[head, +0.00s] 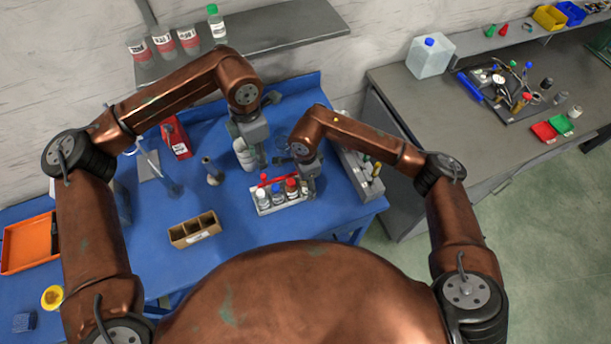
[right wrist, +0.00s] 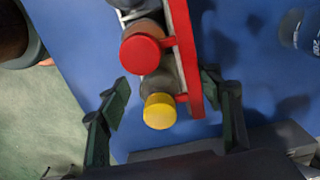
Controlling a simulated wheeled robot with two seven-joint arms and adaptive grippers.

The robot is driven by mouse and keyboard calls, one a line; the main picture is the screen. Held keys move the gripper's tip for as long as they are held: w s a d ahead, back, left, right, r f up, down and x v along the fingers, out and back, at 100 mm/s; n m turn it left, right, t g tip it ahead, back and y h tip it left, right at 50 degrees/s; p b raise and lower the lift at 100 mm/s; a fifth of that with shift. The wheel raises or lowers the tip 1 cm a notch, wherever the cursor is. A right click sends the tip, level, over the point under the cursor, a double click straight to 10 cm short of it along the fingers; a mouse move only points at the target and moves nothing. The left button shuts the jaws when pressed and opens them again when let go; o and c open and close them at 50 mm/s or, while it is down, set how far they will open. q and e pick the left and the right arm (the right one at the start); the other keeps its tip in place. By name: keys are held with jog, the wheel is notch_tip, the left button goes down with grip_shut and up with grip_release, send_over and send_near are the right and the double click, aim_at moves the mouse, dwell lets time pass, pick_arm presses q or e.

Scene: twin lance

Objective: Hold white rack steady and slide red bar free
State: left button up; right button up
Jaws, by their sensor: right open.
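The white rack (head: 268,208) stands on the blue table and holds several small bottles with white, blue and red caps. The red bar (head: 264,181) runs along the rack's far side. In the right wrist view the red bar (right wrist: 186,50) runs beside a red-capped bottle and a yellow-capped bottle (right wrist: 159,110), with short red pegs toward them. My right gripper (head: 309,182) is at the rack's right end. Its open fingers (right wrist: 166,88) lie either side of the bar's end and the yellow-capped bottle. My left gripper (head: 260,158) hangs behind the rack; its fingers are unclear.
A white stacked object (head: 243,153) stands by my left gripper. A brown divided box (head: 194,230) is left of the rack, and a grey bin (head: 357,172) with tools is right. A small flask (head: 212,173) stands further left. Blue table in front of the rack is clear.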

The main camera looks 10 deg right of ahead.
jog(key=shift+f, duration=1.35)
